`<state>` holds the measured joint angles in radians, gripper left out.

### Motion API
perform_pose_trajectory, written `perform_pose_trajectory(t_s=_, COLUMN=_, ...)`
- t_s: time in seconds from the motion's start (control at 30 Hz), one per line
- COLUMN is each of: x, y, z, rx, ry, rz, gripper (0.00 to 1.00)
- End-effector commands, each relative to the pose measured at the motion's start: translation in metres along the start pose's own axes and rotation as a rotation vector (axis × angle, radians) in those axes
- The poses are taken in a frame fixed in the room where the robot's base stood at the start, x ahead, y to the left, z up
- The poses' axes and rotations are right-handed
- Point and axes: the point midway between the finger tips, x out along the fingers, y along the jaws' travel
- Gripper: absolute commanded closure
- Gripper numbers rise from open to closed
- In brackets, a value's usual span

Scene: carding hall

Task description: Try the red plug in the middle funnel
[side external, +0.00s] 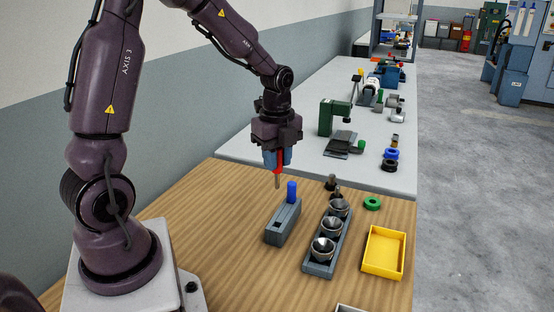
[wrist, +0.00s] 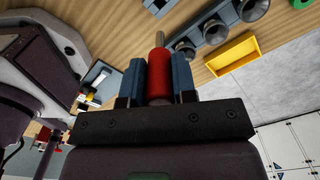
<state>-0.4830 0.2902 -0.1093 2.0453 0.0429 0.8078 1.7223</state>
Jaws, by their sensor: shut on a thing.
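My gripper (side external: 277,158) is shut on the red plug (wrist: 159,75), which has a red body and a thin metal pin. In the side external view the plug hangs upright above the wooden table, pin down, behind and left of the grey block. The rack of three metal funnels (side external: 313,268) stands to the right of that block. The middle funnel (side external: 331,226) looks empty, and the plug is apart from it. In the wrist view the funnels (wrist: 215,32) show beyond the pin, partly cut off at the top.
A blue plug (side external: 292,191) stands in the grey block (side external: 280,228). A yellow tray (side external: 372,267) lies right of the funnels. A green ring (side external: 372,203) and small dark pieces (side external: 332,182) lie behind them. The table's left part is clear.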

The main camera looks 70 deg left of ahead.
Motion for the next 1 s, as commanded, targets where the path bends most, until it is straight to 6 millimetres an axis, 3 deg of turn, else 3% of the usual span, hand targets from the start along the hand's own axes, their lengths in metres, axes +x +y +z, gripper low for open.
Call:
perform_pose_trajectory(t_s=0.17, x=0.002, y=0.0, z=-0.004, rx=0.011, ry=0.0, rz=0.001, gripper=0.98)
perform_pose_trajectory(t_s=0.27, x=0.016, y=-0.003, z=-0.017, rx=0.05, ry=0.001, rz=0.006, gripper=0.98)
perform_pose_trajectory(t_s=0.5, x=0.057, y=-0.059, z=-0.063, rx=0.111, ry=0.001, rz=0.004, gripper=0.98)
perform_pose_trajectory(t_s=0.63, x=0.071, y=-0.088, z=-0.08, rx=0.084, ry=0.0, rz=0.001, gripper=0.98)
perform_pose_trajectory(t_s=0.8, x=0.066, y=-0.107, z=-0.079, rx=0.023, ry=-0.001, rz=-0.001, gripper=0.98)
perform_pose_trajectory(t_s=1.0, x=0.07, y=-0.107, z=-0.079, rx=-0.002, ry=-0.001, rz=0.001, gripper=0.98)
